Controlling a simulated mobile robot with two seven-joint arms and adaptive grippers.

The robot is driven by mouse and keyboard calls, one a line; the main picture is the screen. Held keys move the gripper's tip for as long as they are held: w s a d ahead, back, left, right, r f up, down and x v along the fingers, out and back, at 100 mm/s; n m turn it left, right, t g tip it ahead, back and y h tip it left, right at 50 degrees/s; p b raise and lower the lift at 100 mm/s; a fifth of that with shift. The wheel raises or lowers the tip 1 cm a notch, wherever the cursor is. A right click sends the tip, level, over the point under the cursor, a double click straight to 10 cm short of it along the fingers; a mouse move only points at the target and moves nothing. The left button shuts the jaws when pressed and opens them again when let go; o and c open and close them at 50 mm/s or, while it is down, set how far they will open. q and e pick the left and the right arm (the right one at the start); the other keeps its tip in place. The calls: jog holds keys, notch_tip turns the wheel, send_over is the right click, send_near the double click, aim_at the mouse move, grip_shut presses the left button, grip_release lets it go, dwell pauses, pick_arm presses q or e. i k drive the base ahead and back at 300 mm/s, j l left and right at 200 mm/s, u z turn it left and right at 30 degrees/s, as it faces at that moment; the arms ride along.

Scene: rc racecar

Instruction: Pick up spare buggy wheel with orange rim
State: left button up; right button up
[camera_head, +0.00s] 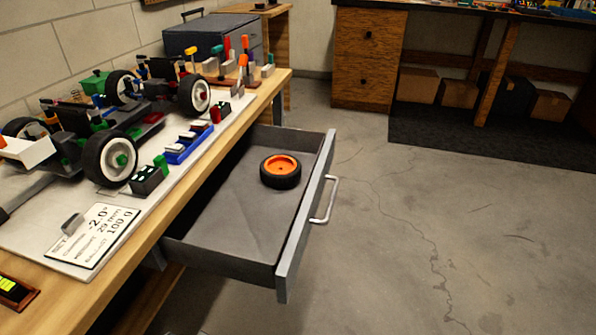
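The spare buggy wheel with the orange rim (281,171) lies flat in the open grey drawer (297,235), with its orange face up and black tyre around it. It sits toward the far right part of the drawer, near the front panel and apart from the walls as far as I can tell. The drawer is pulled out from under the wooden workbench (200,165), with a light metal handle (328,200) on its front. Neither of my grippers is in view.
A partly built buggy (75,140) with white-rimmed wheels stands on the bench. Tools, small parts and a setup card (92,237) lie beside it. A grey toolbox (212,38) stands at the back. The concrete floor (430,220) right of the drawer is clear.

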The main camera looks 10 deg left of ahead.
aim_at(281, 170)
jog(key=i+l+z, duration=0.35)
jog(key=l, duration=0.15)
jog(key=i+l+z, duration=0.3)
jog(key=i+l+u, duration=0.1)
jog(key=i+u, duration=0.25)
jog(key=i+l+u, duration=0.3)
jog(key=i, duration=0.2)
jog(key=i+l+u, duration=0.35)
jog(key=i+j, duration=0.05)
jog(key=i, duration=0.05)
